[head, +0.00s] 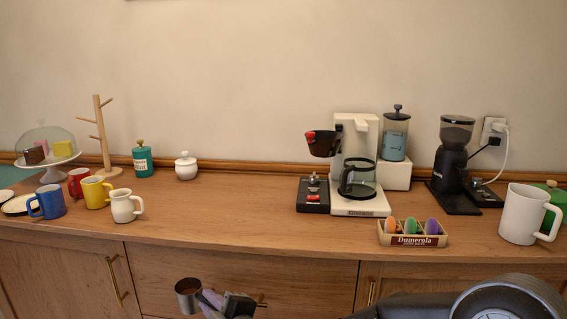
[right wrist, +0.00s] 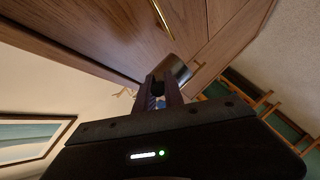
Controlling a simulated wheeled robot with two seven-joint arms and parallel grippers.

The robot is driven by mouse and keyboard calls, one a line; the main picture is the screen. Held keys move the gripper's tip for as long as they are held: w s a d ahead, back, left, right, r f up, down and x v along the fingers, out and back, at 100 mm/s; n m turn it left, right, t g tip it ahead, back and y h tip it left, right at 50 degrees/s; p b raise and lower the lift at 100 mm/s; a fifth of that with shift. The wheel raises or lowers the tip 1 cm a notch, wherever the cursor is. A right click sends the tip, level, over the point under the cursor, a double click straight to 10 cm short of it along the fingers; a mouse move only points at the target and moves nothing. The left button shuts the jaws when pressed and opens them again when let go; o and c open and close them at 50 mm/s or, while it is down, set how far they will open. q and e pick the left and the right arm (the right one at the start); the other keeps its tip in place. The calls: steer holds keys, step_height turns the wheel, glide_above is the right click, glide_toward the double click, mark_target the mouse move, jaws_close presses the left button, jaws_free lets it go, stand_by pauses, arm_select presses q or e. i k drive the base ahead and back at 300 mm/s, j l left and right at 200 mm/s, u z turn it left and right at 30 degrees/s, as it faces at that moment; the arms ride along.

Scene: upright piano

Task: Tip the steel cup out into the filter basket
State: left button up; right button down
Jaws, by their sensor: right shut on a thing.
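The steel cup (head: 187,299) is in front of the cabinet at the bottom of the head view, below the counter's edge. My right gripper (head: 212,300) is shut on it at the cup's right side. The cup looks roughly upright; its contents cannot be made out. In the right wrist view the cup (right wrist: 172,72) is partly hidden beyond the fingers of the gripper (right wrist: 158,93). The dark filter basket (head: 320,144) with red parts juts out left of the white coffee maker (head: 358,128), well above and right of the cup. Its inside is not visible. My left gripper is not in view.
A glass carafe (head: 358,180) stands in the coffee maker, beside a small black device (head: 313,196). A box of coloured capsules (head: 412,233), a grinder (head: 455,165) and a white mug (head: 524,214) are right. Mugs and a jug (head: 125,206) stand left. The counter's middle (head: 215,210) is clear.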

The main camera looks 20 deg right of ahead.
mark_target(321, 144)
steer(key=k+l+u, duration=0.1)
steer(key=l, duration=0.35)
steer(key=k+l+u, duration=0.1)
steer(key=l, duration=0.3)
steer(key=k+l+u, duration=0.1)
steer(key=l, duration=0.35)
steer(key=k+l+u, duration=0.1)
steer(key=l, duration=0.3)
steer(key=k+l+u, duration=0.1)
steer(key=k+l, duration=0.15)
steer(key=l, duration=0.15)
steer(key=k+l+u, duration=0.1)
steer(key=l, duration=0.25)
steer(key=k+l, duration=0.05)
